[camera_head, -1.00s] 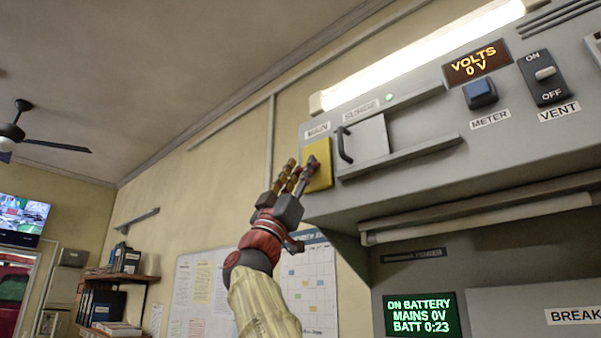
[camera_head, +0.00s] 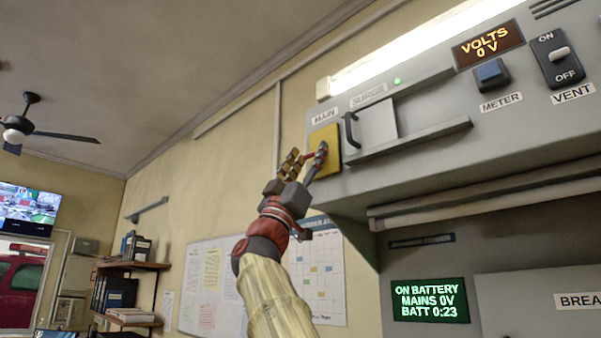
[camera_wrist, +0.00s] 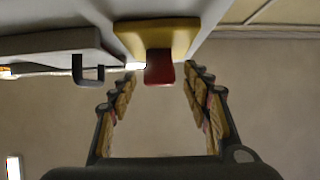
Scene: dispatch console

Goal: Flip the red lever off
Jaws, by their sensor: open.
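The red lever (camera_wrist: 160,68) hangs from a yellow plate (camera_wrist: 158,36), seen from close below in the wrist view. The yellow plate also shows in the head view (camera_head: 330,135), under the label MAIN on the grey console. In the head view most of the lever is hidden by my fingers. My gripper (camera_head: 307,156) is at the plate, in front of its lower part. In the wrist view my gripper (camera_wrist: 160,77) is open, with one finger row on each side of the lever and a gap on both sides. I cannot tell whether it touches the plate.
Right of the plate is a SURGE cover (camera_head: 374,130) with a dark handle (camera_head: 350,132); a ledge (camera_head: 410,141) runs below it. A blue METER button (camera_head: 491,73) and a VENT switch (camera_head: 557,57) sit farther right. A green screen (camera_head: 430,300) reads ON BATTERY, MAINS 0V.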

